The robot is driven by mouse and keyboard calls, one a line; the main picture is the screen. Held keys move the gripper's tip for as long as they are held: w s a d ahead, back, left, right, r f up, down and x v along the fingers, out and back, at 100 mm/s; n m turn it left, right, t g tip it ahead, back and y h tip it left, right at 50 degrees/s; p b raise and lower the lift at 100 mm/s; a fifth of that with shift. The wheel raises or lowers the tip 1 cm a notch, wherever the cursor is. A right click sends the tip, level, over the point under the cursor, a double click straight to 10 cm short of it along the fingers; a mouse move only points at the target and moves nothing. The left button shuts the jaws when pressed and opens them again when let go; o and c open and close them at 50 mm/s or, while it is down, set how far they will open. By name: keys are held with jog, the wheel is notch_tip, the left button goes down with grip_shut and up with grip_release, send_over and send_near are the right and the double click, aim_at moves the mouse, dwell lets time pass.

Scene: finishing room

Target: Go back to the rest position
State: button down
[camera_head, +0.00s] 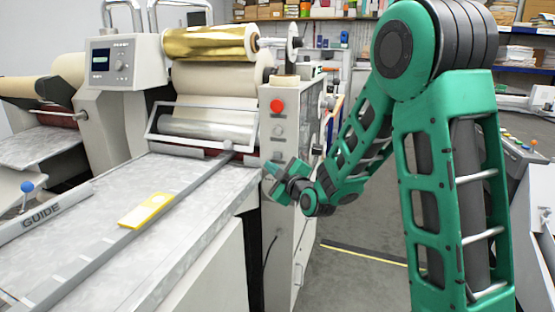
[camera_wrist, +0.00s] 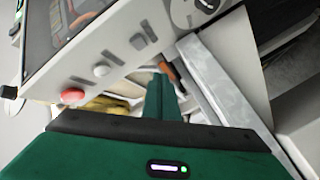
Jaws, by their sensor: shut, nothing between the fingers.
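My gripper (camera_head: 270,167) is at the end of my green arm, in front of the laminating machine's control column (camera_head: 287,110). It is shut and empty. In the wrist view my gripper's green fingers (camera_wrist: 160,97) show together, near the column's face. That face carries a red button (camera_head: 277,106) and grey buttons below it; the red button also shows in the wrist view (camera_wrist: 72,96). I cannot tell whether the fingers touch the column.
The laminator's feed table (camera_head: 110,215) lies at left, with a yellow card (camera_head: 147,210) and a blue-knobbed guide (camera_head: 42,213). A gold foil roll (camera_head: 208,43) sits above. Grey floor (camera_head: 355,275) is open right of the machine. Shelves stand behind.

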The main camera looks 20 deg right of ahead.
dwell(0.4)
jog(key=s+d+f+m+g+h, duration=0.25)
jog(key=s+d+m+g, duration=0.2)
jog(key=s+d, duration=0.45)
jog(key=s+d+f+m+g+h, duration=0.25)
jog(key=s+d+m+g, duration=0.35)
jog(key=s, duration=0.5)
jog(key=s+d+f+m+g+y, duration=0.1)
jog(key=s+m+g, duration=0.5)
jog(key=s, duration=2.1)
jog(key=shift+s+d+m+g+y, duration=0.35)
jog(key=shift+d+m+y, duration=0.25)
jog(key=shift+d+m, duration=0.35)
